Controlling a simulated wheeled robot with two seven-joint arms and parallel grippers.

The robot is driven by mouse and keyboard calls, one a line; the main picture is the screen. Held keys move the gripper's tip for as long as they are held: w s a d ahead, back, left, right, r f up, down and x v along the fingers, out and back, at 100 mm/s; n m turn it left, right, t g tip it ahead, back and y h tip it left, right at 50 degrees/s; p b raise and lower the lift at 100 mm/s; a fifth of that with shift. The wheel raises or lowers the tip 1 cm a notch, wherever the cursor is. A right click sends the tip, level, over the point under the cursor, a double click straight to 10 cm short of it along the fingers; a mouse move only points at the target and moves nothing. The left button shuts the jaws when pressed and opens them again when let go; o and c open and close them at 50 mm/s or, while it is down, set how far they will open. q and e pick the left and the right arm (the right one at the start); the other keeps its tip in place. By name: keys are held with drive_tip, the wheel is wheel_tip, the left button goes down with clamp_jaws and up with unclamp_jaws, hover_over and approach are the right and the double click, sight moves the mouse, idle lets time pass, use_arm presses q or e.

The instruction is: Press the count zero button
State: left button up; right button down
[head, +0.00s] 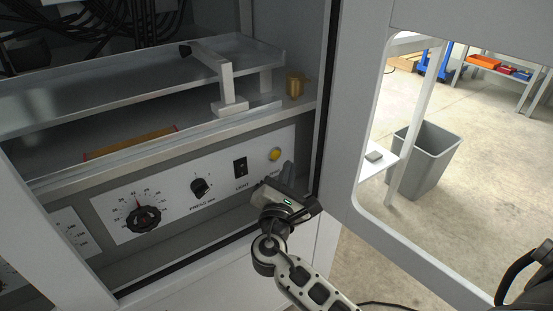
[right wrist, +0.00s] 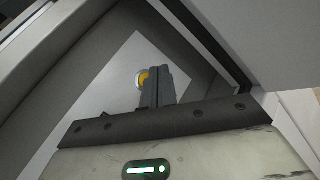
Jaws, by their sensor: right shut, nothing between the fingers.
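A round yellow button (head: 275,154) with a pale rim sits at the right end of the white control panel (head: 180,205). Its label below is partly hidden by my right gripper, so I cannot read it. In the right wrist view the shut fingers (right wrist: 158,78) partly cover the right side of the button (right wrist: 140,79). I cannot tell whether they touch it. My left gripper is not in view.
The panel also has a black dial (head: 144,219), a selector knob (head: 200,188) and a black light switch (head: 240,167). A metal shelf (head: 130,95) is above. The open door (head: 350,170) stands close on the right. A grey bin (head: 424,160) is beyond.

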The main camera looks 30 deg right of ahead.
sight(276, 155)
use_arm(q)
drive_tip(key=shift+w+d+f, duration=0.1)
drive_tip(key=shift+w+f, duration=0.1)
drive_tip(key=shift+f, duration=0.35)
use_arm(e)
drive_tip(key=shift+w, duration=0.9)
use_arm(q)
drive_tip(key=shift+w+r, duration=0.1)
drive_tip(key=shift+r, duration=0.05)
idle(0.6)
use_arm(e)
drive_tip(key=shift+w, duration=0.1)
drive_tip(key=shift+w+a, duration=0.1)
drive_tip(key=shift+w, duration=0.25)
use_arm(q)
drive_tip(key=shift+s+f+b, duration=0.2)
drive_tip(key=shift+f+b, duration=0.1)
use_arm(e)
drive_tip(key=shift+w, duration=0.1)
